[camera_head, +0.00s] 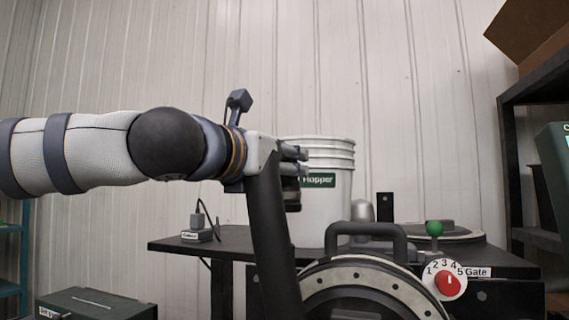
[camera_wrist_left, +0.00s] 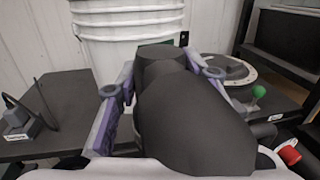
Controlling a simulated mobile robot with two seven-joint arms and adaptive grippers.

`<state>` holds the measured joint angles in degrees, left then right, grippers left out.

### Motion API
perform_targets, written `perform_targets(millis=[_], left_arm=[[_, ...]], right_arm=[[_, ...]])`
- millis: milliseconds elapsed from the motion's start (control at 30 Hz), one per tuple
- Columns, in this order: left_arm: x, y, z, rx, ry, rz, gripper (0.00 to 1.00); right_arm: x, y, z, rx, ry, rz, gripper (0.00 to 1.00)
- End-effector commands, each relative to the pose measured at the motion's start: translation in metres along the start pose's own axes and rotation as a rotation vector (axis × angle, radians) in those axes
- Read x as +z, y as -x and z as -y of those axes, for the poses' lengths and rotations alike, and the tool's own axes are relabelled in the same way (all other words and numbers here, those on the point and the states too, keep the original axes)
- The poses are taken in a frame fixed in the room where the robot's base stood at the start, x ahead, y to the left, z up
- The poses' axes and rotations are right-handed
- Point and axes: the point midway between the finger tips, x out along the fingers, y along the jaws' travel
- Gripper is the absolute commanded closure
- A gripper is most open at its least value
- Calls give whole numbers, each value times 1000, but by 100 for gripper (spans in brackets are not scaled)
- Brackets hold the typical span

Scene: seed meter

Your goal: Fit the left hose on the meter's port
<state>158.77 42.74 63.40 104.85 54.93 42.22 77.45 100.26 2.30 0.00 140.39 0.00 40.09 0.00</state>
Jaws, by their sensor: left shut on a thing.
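My left gripper (camera_head: 291,168) is shut on a thick black hose (camera_head: 268,240). In the left wrist view, its two fingers (camera_wrist_left: 163,88) lie on either side of the dark hose (camera_wrist_left: 195,125), which fills the middle of the picture. In the head view the hose hangs down from the gripper past the bottom edge. The seed meter (camera_head: 375,283), a round pale-rimmed housing with a black handle, is low and right of the hose. I cannot make out the meter's port. My right gripper is not in view.
A white hopper bucket (camera_head: 325,215) stands behind the gripper on a black table (camera_head: 170,244). A small labelled block (camera_head: 198,234) with a cable sits at the table's left. A green-knobbed lever (camera_head: 434,229) and a red gate dial (camera_head: 446,281) are at the right. A dark case (camera_head: 95,304) is low left.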

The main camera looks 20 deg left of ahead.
Motion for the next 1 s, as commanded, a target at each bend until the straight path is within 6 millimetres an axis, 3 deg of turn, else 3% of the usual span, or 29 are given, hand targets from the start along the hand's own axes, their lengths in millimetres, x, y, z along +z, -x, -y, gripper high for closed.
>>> perform_targets(millis=[700,1000], left_arm=[[-69,-2,-1,0,2,-4,100],[-80,0,0,-1,1,1,100]], right_arm=[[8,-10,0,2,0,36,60],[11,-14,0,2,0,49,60]])
